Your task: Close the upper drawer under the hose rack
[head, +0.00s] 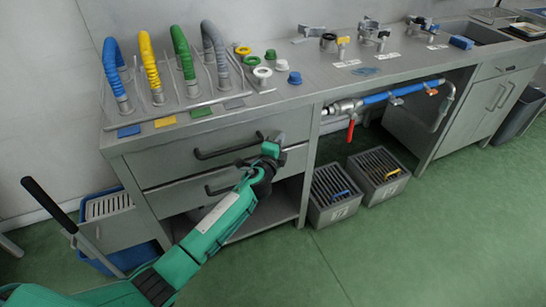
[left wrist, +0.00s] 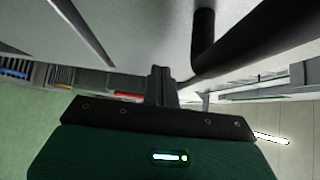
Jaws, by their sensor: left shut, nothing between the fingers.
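The upper drawer (head: 165,166) is a grey metal front under the hose rack (head: 185,108), with a black bar handle (head: 228,150). It looks nearly flush with the cabinet; whether a small gap remains I cannot tell. The lower drawer (head: 175,198) has a similar black handle. My left gripper (head: 277,142) is at the right part of the upper drawer front, by the right end of its handle. In the left wrist view its fingers (left wrist: 160,85) are shut and empty, close to a pale metal face, with a black handle bar (left wrist: 204,40) beside them. Contact is unclear. My right gripper is not in view.
Two grey crates (head: 334,212) stand on the floor right of the drawers. A blue pipe with a red valve lever (head: 351,130) runs above them. A blue bin (head: 100,262) stands at the left of the cabinet. Green floor in front is clear.

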